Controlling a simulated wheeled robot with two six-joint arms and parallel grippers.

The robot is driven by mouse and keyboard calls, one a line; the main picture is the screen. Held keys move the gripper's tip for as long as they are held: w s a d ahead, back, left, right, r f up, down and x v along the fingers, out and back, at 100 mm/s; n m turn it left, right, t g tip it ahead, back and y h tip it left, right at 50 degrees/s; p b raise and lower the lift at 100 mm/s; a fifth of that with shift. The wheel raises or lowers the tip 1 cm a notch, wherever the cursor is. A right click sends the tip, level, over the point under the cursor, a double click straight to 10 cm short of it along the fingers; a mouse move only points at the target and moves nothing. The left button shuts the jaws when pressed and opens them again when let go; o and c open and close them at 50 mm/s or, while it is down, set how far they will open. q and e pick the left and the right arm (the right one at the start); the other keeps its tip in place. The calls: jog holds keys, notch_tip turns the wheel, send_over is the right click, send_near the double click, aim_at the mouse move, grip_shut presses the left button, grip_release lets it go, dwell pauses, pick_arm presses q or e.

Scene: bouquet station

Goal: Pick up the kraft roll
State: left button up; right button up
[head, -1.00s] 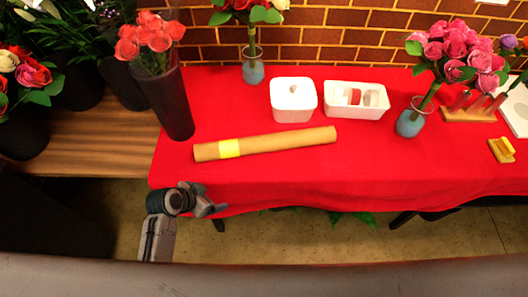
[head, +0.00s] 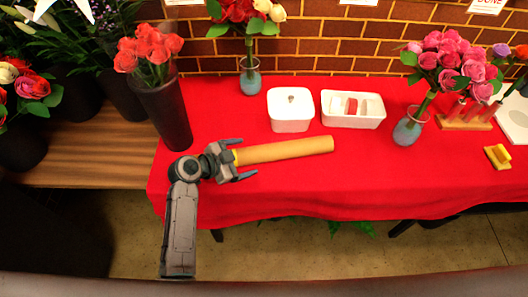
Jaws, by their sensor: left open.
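The kraft roll (head: 290,149) is a long tan tube lying on the red tablecloth, in front of the white containers. Its left part, with most of its yellow band, is hidden behind my left gripper. My left gripper (head: 248,160) is open at the roll's left end, with one finger on the far side and one on the near side of the roll in the picture. I cannot tell whether the fingers are at the roll's height or above it. My right gripper is not in view.
A dark vase of red roses (head: 168,112) stands close behind my left arm. A lidded white box (head: 290,110) and a white tray (head: 352,122) stand behind the roll. A pink bouquet vase (head: 407,131) is to the right. The cloth in front is clear.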

aim_at(256, 154)
pick_arm(q)
jog(key=x, duration=0.2)
jog(key=shift+w+d+f, duration=0.1)
jog(key=shift+d+f, duration=0.05)
jog(key=shift+d, duration=0.05)
jog(key=shift+w+d+f+p, duration=0.15)
jog(key=shift+w+d+p, duration=0.05)
jog(key=shift+p, duration=0.25)
jog(key=p+x, duration=0.1)
jog(key=x, duration=0.2)
jog(key=shift+w+d+f, duration=0.1)
jog(key=shift+w+f, duration=0.2)
jog(key=shift+f, duration=0.1)
jog(key=shift+w+d+f, duration=0.1)
jog(key=shift+d+f, duration=0.1)
jog(key=shift+f, duration=0.05)
jog(key=shift+c, duration=0.5)
jog(key=c, duration=0.7)
jog(key=shift+r, duration=0.1)
grip_shut()
